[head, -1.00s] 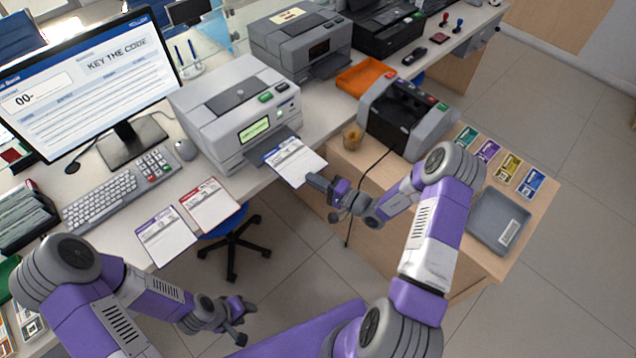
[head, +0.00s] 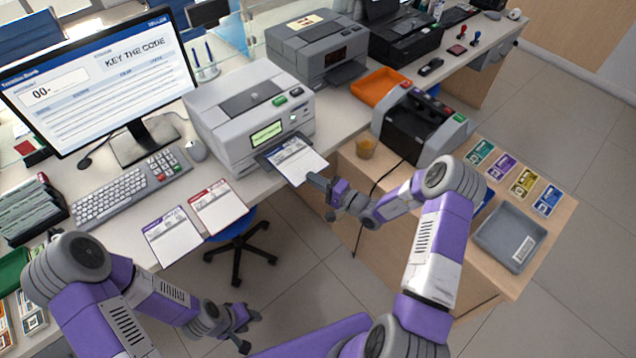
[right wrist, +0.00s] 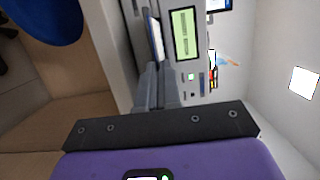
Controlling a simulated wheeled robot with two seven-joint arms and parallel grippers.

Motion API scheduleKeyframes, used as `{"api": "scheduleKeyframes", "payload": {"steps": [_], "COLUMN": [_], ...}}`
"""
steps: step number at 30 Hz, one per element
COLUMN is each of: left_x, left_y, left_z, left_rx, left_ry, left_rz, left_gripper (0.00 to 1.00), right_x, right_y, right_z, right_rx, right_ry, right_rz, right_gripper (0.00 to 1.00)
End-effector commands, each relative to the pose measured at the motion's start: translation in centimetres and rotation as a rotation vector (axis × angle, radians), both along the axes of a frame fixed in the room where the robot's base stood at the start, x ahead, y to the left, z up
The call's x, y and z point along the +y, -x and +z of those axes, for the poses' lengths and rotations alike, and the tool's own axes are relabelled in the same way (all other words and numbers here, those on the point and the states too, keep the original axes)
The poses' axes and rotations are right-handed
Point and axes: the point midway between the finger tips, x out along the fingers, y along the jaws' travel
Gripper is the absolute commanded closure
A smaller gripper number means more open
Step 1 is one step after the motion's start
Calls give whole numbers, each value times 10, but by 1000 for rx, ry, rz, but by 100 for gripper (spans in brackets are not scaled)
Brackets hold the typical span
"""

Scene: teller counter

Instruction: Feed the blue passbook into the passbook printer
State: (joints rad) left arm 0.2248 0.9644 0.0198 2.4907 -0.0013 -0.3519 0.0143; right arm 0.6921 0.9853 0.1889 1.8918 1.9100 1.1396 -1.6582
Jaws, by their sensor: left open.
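The blue passbook (head: 301,165), open with white pages and a blue header band, lies with its far end over the dark feed tray of the passbook printer (head: 240,125). How far it is inside the slot I cannot tell. My right gripper (head: 314,181) is shut on its near edge. In the right wrist view the fingers (right wrist: 156,88) are close together at the passbook (right wrist: 154,38), beside the printer's green display (right wrist: 184,34). My left gripper (head: 245,329) is open and empty, low in front of the counter.
Purple-headed (head: 172,236) and red-headed (head: 218,206) passbooks lie at the counter's front edge, left of the printer.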

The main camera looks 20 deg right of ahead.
Motion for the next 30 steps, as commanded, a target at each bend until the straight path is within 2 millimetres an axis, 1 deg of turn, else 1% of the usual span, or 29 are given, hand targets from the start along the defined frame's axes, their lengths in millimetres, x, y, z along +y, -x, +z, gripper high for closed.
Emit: {"api": "scheduleKeyframes", "payload": {"steps": [30], "left_x": [0], "left_y": [0], "left_z": [-25], "left_rx": [0], "left_ry": [0], "left_rz": [0], "left_gripper": [57], "right_x": [18], "right_y": [-48], "right_z": [-4], "right_rx": [-1], "right_ry": [1], "right_rz": [1], "right_gripper": [100]}}
